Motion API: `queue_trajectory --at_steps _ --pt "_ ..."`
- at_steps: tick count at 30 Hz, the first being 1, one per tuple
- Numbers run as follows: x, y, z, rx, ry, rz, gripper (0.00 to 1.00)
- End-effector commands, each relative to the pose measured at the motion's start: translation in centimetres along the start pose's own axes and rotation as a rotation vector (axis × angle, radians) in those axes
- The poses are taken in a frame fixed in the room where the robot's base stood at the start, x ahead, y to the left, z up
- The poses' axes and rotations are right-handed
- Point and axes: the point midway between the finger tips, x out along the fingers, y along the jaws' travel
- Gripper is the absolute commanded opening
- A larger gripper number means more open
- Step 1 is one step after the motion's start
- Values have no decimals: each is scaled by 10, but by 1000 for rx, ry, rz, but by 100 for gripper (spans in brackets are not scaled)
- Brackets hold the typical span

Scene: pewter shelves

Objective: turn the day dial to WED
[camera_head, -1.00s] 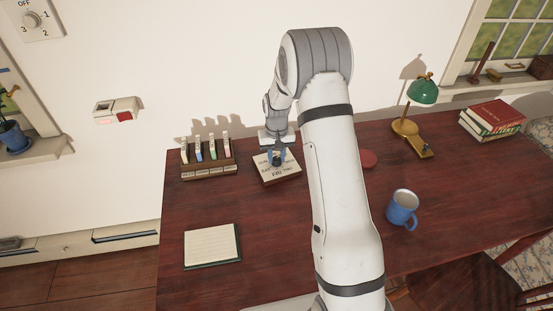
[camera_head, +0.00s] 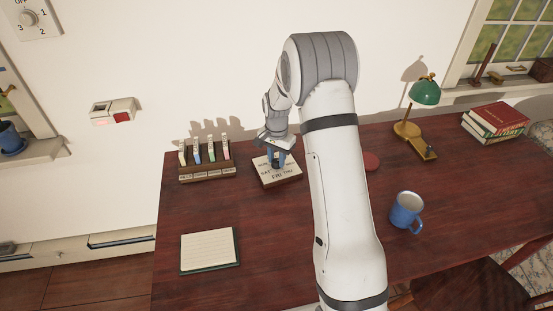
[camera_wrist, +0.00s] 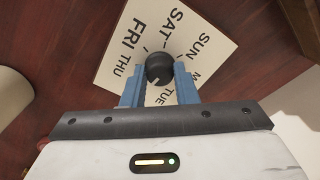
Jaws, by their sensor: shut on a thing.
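The day dial (camera_head: 292,174) is a white square plate on a wooden base on the desk. In the wrist view its plate (camera_wrist: 205,35) shows FRI, SAT, SUN, THU and TUE, with MON partly hidden. WED is not visible; the near side of the plate is covered by my gripper. A round black knob (camera_wrist: 159,66) stands at its centre with a pale mark on its lower left side. My gripper (camera_wrist: 160,80) has its blue fingers on either side of the knob and is shut on it. In the head view my gripper (camera_head: 276,158) is over the dial.
A wooden rack (camera_head: 207,174) with several coloured pieces stands left of the dial. A notepad (camera_head: 209,250) lies at the front left. A blue mug (camera_head: 405,211), a green lamp (camera_head: 424,92) and stacked books (camera_head: 492,119) are to the right. The desk before the dial is clear.

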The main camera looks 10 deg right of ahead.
Motion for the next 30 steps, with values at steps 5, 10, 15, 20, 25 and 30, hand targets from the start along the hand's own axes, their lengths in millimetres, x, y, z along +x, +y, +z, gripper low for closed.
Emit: queue_trajectory --at_steps 5,10,15,20,25,30 --pt "0 0 0 23 -1 0 4" --pt "0 0 0 27 -1 0 4" --pt "0 0 0 27 -1 1 4" --pt "0 0 0 26 -1 0 35" --pt "0 0 0 26 -1 0 48" --pt "0 0 0 26 0 0 48"
